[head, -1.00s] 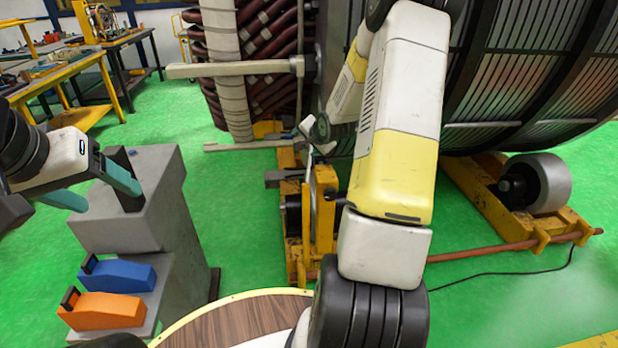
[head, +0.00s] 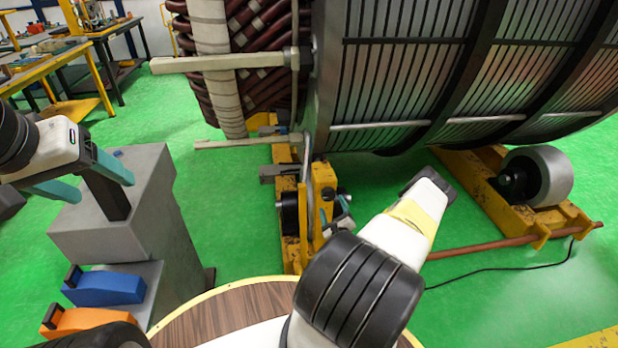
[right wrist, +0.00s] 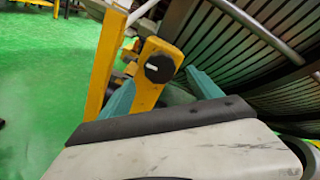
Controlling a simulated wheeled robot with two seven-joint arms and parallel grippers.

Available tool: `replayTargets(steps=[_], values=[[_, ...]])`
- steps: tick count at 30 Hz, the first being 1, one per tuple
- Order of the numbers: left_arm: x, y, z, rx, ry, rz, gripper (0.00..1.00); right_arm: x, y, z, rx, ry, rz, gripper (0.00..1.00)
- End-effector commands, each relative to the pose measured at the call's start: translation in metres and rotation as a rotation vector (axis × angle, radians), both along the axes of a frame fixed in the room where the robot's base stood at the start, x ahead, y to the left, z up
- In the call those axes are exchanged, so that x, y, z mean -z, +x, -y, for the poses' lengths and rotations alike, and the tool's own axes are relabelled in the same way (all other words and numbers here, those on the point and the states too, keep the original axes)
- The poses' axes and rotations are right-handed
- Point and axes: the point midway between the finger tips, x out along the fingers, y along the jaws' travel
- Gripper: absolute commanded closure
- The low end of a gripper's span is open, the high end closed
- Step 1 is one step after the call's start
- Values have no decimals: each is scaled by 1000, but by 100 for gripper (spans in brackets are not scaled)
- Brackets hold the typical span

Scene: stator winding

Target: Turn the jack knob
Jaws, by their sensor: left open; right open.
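In the right wrist view the jack knob (right wrist: 159,68) is a round black knob with a small white mark, on the end of a yellow jack arm (right wrist: 145,97). My right gripper (right wrist: 160,77) is open, its teal fingers apart on either side of the knob and the yellow arm; I cannot tell whether they touch. In the head view the yellow jack (head: 322,188) stands below the stator's edge, with my right gripper (head: 335,212) beside it. My left gripper (head: 103,191) is open at the far left, by a black upright piece on a grey stand.
The large stator (head: 400,80) rises behind the jack. A yellow roller base with a grey roller (head: 548,177) is at the right, with a copper-coloured bar (head: 470,248) before it. The grey stand (head: 150,215) holds blue (head: 108,288) and orange (head: 85,322) blocks. Green floor lies between.

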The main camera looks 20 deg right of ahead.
Motion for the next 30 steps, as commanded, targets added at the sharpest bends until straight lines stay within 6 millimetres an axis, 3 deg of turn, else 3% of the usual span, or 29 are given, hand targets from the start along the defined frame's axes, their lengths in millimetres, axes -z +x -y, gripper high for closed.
replayTargets(steps=[13, 25, 30], values=[[0, 0, 0, 0, 0, 0, 32, -1, 62, 15, 0, -2, 2, 27], [0, 0, 0, 0, 0, 0, 32, 0, 72, 17, 0, -1, 0, 27], [0, 0, 0, 0, 0, 0, 32, 0, 72, 17, 0, -1, 0, 58]])
